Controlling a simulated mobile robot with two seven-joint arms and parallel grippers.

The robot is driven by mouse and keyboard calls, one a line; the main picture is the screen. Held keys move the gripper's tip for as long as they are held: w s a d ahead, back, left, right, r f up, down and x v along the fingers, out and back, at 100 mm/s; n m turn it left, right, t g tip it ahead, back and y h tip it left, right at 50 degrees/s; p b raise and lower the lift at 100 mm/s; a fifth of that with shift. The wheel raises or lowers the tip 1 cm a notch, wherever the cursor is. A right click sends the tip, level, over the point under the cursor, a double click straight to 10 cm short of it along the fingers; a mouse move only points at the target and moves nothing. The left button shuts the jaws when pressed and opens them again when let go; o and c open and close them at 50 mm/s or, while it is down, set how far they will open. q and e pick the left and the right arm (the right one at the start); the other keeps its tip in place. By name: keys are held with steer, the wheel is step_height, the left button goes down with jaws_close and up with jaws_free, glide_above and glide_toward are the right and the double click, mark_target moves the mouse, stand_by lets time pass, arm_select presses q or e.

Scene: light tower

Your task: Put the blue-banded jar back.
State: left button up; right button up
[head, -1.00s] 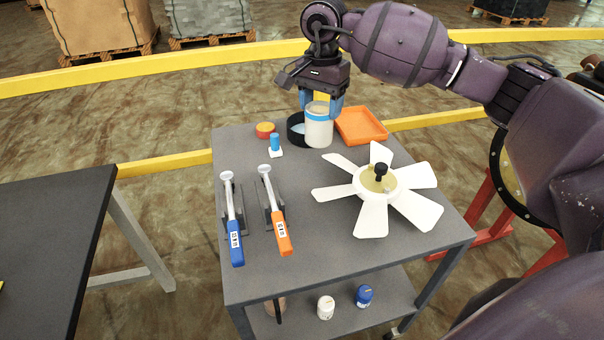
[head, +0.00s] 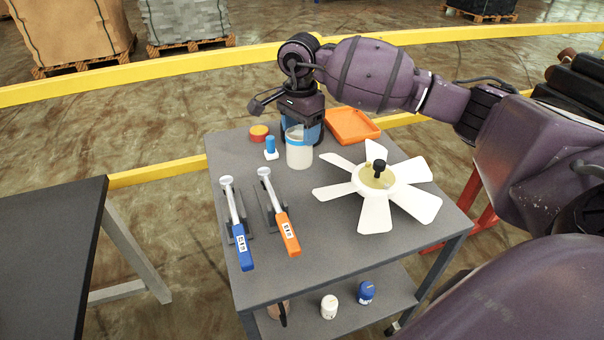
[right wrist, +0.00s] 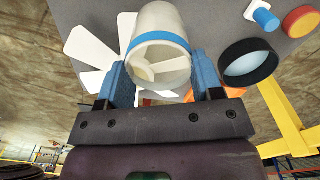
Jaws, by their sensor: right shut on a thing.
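The blue-banded jar (head: 299,156) is white with a blue band near its top, and upright in the head view. My right gripper (head: 301,128) is shut on it from above, with blue fingers on either side. In the right wrist view the jar (right wrist: 160,48) sits between the fingers (right wrist: 163,80) and I look into its open mouth. I cannot tell whether its base touches the cart top. A round black-rimmed dish (right wrist: 249,62) is beside the jar in the wrist view; in the head view the jar and gripper mostly hide it. My left gripper is out of view.
The grey cart (head: 330,245) also holds an orange tray (head: 352,125), a white fan (head: 378,190), blue-handled (head: 240,245) and orange-handled (head: 286,233) tools, a blue peg on a white base (head: 271,147) and a red-yellow round piece (head: 259,132). A dark table (head: 45,240) stands left.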

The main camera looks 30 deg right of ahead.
step_height(320, 180, down, 13)
steer(key=shift+f+b, duration=0.1)
steer(key=shift+b, duration=0.3)
steer(key=shift+f, duration=0.1)
steer(key=o, duration=1)
